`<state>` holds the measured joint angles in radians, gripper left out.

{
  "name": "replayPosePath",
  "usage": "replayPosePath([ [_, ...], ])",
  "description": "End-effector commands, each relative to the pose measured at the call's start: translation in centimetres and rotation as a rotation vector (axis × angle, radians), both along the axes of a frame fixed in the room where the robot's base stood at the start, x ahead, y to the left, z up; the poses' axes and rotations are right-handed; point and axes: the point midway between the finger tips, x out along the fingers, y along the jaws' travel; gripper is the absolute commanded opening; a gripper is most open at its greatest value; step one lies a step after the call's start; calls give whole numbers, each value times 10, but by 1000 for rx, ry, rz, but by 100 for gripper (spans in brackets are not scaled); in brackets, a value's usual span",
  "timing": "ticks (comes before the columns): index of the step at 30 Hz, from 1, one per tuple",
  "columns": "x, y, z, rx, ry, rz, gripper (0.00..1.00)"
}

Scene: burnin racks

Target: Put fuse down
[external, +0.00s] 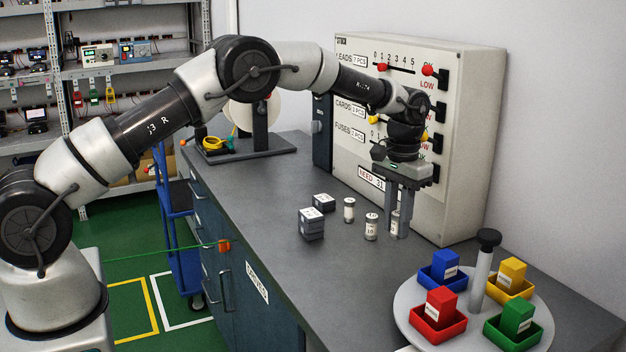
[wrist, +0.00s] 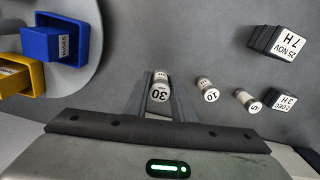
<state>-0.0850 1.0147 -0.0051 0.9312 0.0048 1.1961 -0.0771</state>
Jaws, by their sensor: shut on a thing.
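My gripper (external: 397,215) points down over the grey bench, in front of the panel. It is shut on a white fuse with metal ends (external: 395,221). In the wrist view this fuse (wrist: 160,92) reads 30 and sits between the fingers of my gripper (wrist: 160,100). Two more fuses stand upright on the bench beside it: one marked 10 (external: 371,227), also in the wrist view (wrist: 208,90), and one marked 5 (wrist: 248,100), which also shows in the external view (external: 349,210). I cannot tell whether the held fuse touches the bench.
Two dark boxes with date labels (external: 311,224) (external: 324,202) stand left of the fuses. A round carousel (external: 408,302) with red, blue, yellow and green bins is at the front right. The panel (external: 462,160) with sliders stands close behind my gripper. Bench left of the boxes is clear.

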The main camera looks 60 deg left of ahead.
Motion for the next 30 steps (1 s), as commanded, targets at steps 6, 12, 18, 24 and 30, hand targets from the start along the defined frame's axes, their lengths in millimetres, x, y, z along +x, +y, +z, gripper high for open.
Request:
replayPosePath([
  [6,-1,0,-23,0,3,0,0],
  [12,3,0,-49,0,1,0,0],
  [18,4,0,-50,0,-1,0,0],
  [24,4,0,-53,0,0,0,28],
  [30,4,0,-53,0,0,0,41],
])
